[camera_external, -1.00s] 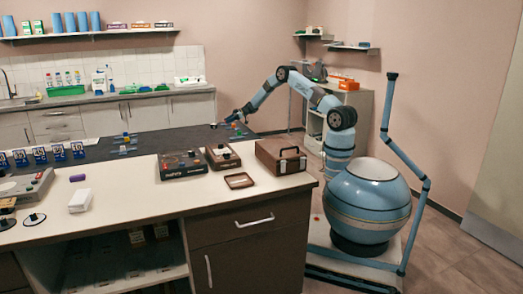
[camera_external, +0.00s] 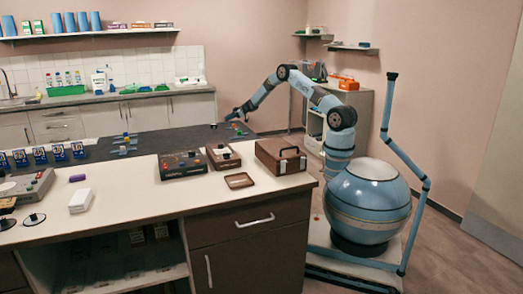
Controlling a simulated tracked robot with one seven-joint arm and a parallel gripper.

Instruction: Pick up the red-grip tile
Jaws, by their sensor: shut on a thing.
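My gripper (camera_external: 231,117) reaches left from my arm over the far right part of the dark mat (camera_external: 180,140) on the counter. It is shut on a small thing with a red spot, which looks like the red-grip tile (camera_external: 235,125). The tile is tiny here and partly hidden by the fingers. I cannot tell whether it is clear of the mat. Several small pieces in blue, green and other colours (camera_external: 124,147) lie on the mat further left.
On the pale counter stand a dark control box (camera_external: 183,164), a smaller brown box (camera_external: 223,157), a brown case with a handle (camera_external: 281,157) and a shallow tray (camera_external: 239,181). Blue cards (camera_external: 40,156) stand in a row at the left.

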